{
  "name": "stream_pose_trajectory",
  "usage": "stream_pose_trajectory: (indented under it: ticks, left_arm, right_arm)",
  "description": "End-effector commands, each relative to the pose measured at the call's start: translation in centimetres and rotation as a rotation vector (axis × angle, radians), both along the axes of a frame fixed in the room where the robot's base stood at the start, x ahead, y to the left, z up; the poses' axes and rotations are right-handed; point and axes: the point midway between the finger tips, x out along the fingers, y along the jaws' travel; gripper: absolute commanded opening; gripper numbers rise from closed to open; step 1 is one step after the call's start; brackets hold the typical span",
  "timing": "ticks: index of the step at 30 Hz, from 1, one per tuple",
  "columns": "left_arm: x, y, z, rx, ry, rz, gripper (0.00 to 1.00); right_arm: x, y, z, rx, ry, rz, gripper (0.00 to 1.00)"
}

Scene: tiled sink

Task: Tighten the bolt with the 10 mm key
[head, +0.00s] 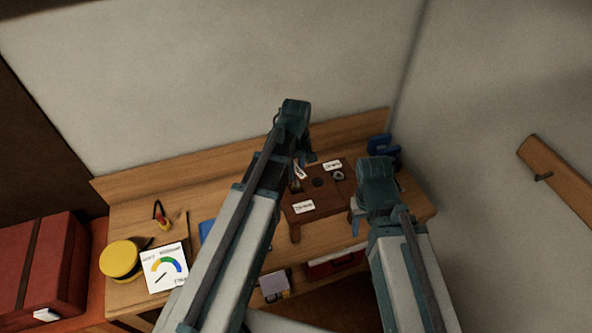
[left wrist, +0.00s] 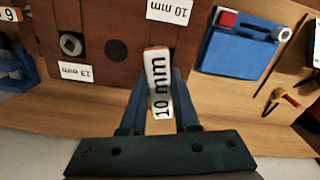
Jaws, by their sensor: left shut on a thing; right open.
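The 10 mm key, with a white "10 mm" label and an orange end, is between the fingers of my left gripper (left wrist: 160,105) in the left wrist view; its label (left wrist: 159,83) faces the camera. In the head view this gripper (head: 300,168) is over the left part of the brown wooden block (head: 326,204). The block carries a grey hex bolt (left wrist: 71,44) beside a "13 mm" label, a dark round hole (left wrist: 116,50), and a "10 mm" label (left wrist: 169,10). The key hides the spot beneath it, so contact with a bolt cannot be told. My right gripper (head: 355,216) is open and empty, right of the block.
A blue holder (left wrist: 238,46) lies beside the block. A blue device (head: 383,150) stands at the back right. A gauge card (head: 165,268), a yellow round thing (head: 120,260) and a red-yellow tool (head: 160,217) occupy the bench's left. A wall bounds the right side.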

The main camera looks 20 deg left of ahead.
Motion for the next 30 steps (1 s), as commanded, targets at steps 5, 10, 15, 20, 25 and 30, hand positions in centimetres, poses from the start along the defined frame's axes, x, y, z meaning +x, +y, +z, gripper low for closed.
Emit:
stream_pose_trajectory:
  ticks: [5,10,15,20,25,30]
  left_arm:
    - [0.01,0.0,0.02,0.0,0.0,0.001,0.0]
    - [0.01,0.0,0.02,0.0,0.0,-0.109,0.0]
    - [0.03,0.0,0.03,0.001,-0.001,-0.351,0.0]
    - [0.04,0.0,0.04,0.001,-0.001,-0.507,0.0]
    - [0.04,0.0,0.05,0.001,-0.001,-0.55,0.0]
    - [0.03,-0.01,0.06,0.0,0.0,-0.548,0.33]
  right_arm:
    - [0.0,0.0,0.02,0.0,0.0,0.0,0.5]
    - [0.0,0.0,0.02,0.0,0.0,0.0,0.5]
    - [0.0,0.0,0.03,0.0,0.0,0.0,0.5]
    - [0.0,0.0,0.04,0.0,0.0,0.0,0.5]
    - [0.0,0.01,0.05,0.0,0.0,0.0,0.5]
    - [0.0,0.0,0.06,0.0,0.0,0.0,0.5]
